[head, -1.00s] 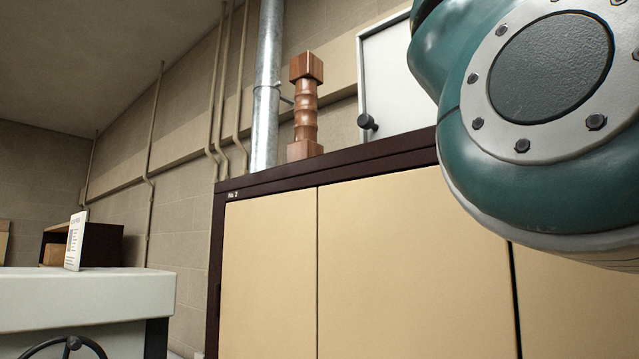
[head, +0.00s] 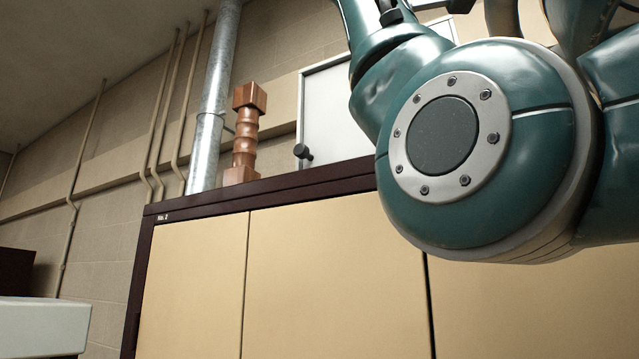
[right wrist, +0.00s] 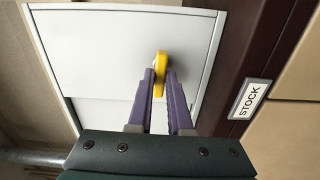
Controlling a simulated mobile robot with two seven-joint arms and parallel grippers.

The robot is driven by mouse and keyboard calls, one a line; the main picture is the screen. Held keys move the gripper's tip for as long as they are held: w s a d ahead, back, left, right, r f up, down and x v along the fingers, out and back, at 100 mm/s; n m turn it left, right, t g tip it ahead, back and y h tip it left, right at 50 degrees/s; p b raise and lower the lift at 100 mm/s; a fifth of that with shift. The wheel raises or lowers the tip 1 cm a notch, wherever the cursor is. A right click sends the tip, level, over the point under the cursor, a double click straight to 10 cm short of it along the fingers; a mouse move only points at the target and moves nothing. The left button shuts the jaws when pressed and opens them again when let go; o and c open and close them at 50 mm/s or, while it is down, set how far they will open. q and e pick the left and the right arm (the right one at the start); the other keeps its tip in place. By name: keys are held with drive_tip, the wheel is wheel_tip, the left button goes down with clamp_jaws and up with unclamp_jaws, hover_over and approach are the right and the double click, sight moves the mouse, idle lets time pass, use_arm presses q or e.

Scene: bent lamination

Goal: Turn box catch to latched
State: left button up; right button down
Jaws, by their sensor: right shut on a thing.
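The box (right wrist: 105,60) is a pale grey-white cabinet with a seam across its front, in the right wrist view. A yellow catch (right wrist: 160,62) stands out from its front. My right gripper (right wrist: 160,79) has purple fingers, one on each side of the catch, and is shut on it. The fingers hide part of the catch, and I cannot read its latch position. In the head view a white panel (head: 330,110) with a black knob (head: 303,153) shows behind my arm; I cannot tell if it is the same box. My left gripper is in neither view.
A tan locker (head: 320,270) with a dark top edge fills the lower head view. A turned wooden post (head: 246,132) stands on it, near a metal pipe (head: 214,105). A "STOCK" label (right wrist: 249,98) is on dark trim close beside my right gripper.

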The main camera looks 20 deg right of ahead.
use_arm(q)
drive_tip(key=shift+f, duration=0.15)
use_arm(e)
drive_tip(key=shift+n, duration=0.3)
drive_tip(key=c, duration=0.8)
unclamp_jaws()
drive_tip(key=shift+c, duration=0.2)
